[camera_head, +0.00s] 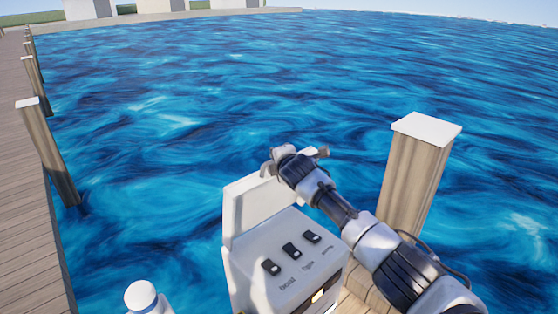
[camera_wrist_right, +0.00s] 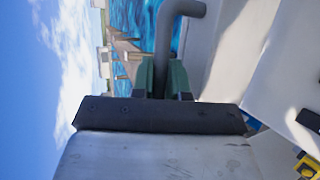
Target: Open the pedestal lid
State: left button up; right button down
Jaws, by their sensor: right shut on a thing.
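The white pedestal (camera_head: 285,262) stands at the bottom middle of the head view. Its lid (camera_head: 255,203) is raised and stands roughly upright at the back of the pedestal's top, leaving the panel of black switches (camera_head: 291,251) uncovered. My right gripper (camera_head: 268,168) is at the lid's upper edge. In the right wrist view its green fingers (camera_wrist_right: 163,80) are shut on the grey bent handle (camera_wrist_right: 165,42) beside the white lid (camera_wrist_right: 215,50). The fingers hide part of the handle. My left gripper is not in view.
A wooden post (camera_head: 412,180) with a white cap stands right of the pedestal, close to my right arm. Blue water (camera_head: 200,90) lies behind the pedestal. A plank dock (camera_head: 25,180) with posts runs along the left.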

jog(key=c, duration=1.1)
grip_release()
jog(key=shift+a, duration=0.1)
jog(key=shift+s, duration=0.1)
jog(key=shift+s+d, duration=0.2)
jog(key=shift+s, duration=0.2)
jog(key=b+v, duration=0.2)
jog(key=v, duration=0.8)
jog(key=shift+w+r, duration=0.1)
jog(key=shift+r, duration=0.05)
